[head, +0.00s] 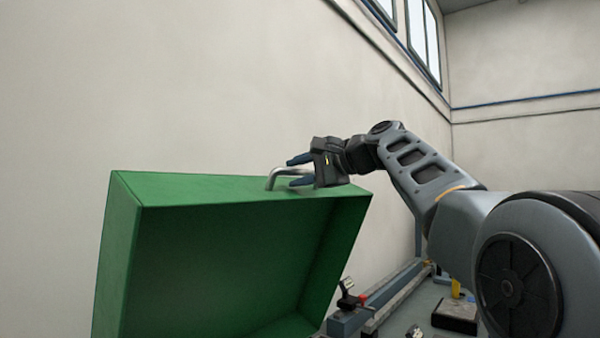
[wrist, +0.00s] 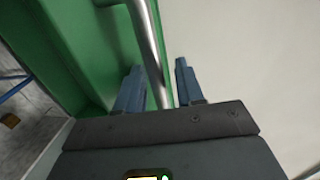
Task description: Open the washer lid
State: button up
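The green washer lid (head: 190,188) is tilted up, with its hollow inner side facing me in the head view. A silver bar handle (head: 272,178) stands on its upper edge. My gripper (head: 298,170) is at the handle, its two blue fingers spread apart. In the wrist view the handle (wrist: 147,45) runs between the fingertips of my gripper (wrist: 158,80), nearer the left finger, with a clear gap to the right finger. Whether the left finger touches the bar is hard to tell. The green lid (wrist: 75,50) lies left of the handle there.
A pale wall (head: 230,80) rises behind the lid. Low at the right is a bench with a grey rail (head: 390,300), a small clamp-like part with a red piece (head: 362,299), and a dark block with a yellow piece (head: 455,316). Above the lid is free room.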

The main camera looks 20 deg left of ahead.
jog(key=shift+d+f, duration=0.1)
jog(key=shift+s+d+b, duration=0.2)
jog(key=shift+d+b, duration=0.3)
jog(key=shift+b, duration=0.1)
jog(key=b+v, duration=0.3)
jog(key=v, duration=0.3)
jog(key=shift+d+r, duration=0.2)
jog(key=shift+d, duration=0.05)
jog(key=shift+s, duration=0.1)
